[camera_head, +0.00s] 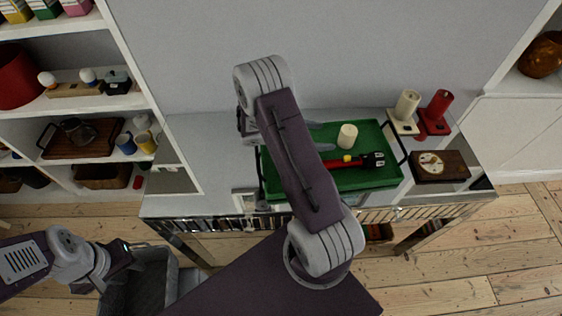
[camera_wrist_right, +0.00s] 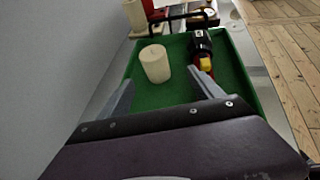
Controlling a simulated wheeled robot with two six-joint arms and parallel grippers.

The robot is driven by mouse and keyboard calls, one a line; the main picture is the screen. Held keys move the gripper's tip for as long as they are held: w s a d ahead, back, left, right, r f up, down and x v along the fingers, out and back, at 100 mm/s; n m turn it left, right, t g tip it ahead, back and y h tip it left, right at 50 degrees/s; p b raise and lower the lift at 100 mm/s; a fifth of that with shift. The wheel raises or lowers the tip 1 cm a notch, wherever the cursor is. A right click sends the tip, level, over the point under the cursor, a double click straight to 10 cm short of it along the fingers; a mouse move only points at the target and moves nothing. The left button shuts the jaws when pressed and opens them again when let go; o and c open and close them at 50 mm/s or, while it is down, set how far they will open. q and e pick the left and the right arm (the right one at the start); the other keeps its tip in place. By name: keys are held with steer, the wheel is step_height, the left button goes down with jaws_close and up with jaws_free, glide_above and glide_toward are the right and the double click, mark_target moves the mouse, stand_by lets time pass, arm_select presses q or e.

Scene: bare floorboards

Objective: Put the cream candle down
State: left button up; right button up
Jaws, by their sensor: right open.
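A cream candle (camera_head: 347,136) stands upright on the green tray (camera_head: 375,182). In the right wrist view, the cream candle (camera_wrist_right: 155,64) stands ahead of the fingertips, apart from both. My right gripper (camera_head: 323,137) is open and empty over the tray, just left of the candle; its fingers also show in the right wrist view (camera_wrist_right: 163,85). Another cream candle (camera_head: 407,103) stands on a cream holder at the table's back right. My left gripper (camera_head: 126,256) is at the lower left, far from the candles; its jaws are too small to read.
A red and black tool (camera_head: 355,161) with a yellow part lies on the tray beside the candle. A red candle (camera_head: 440,103) on a red holder and a dark wooden board (camera_head: 440,168) with a round dial stand right of the tray. Shelves (camera_head: 90,105) stand at the left.

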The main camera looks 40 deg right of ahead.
steer(key=s+a+m+y, duration=0.1)
steer(key=a+y, duration=0.1)
steer(key=a, duration=0.1)
steer(key=s+a+m+y, duration=0.1)
steer(key=s+a+m, duration=0.1)
steer(key=a, duration=0.2)
steer(key=s+a+m+y, duration=0.1)
steer(key=a+m+y, duration=0.1)
steer(key=a, duration=0.1)
steer(key=shift+s+a+f+y, duration=0.15)
steer(key=shift+s+a+y, duration=0.15)
steer(key=shift+a, duration=0.05)
steer(key=a+r+m+t+y, duration=0.2)
steer(key=a+m+t+y, duration=0.3)
steer(key=a, duration=1.2)
steer(key=m+y, duration=0.2)
steer(key=m, duration=0.2)
steer(key=shift+s+a+r+m, duration=0.15)
steer(key=shift+a+r+m, duration=0.05)
steer(key=shift+r+m, duration=0.1)
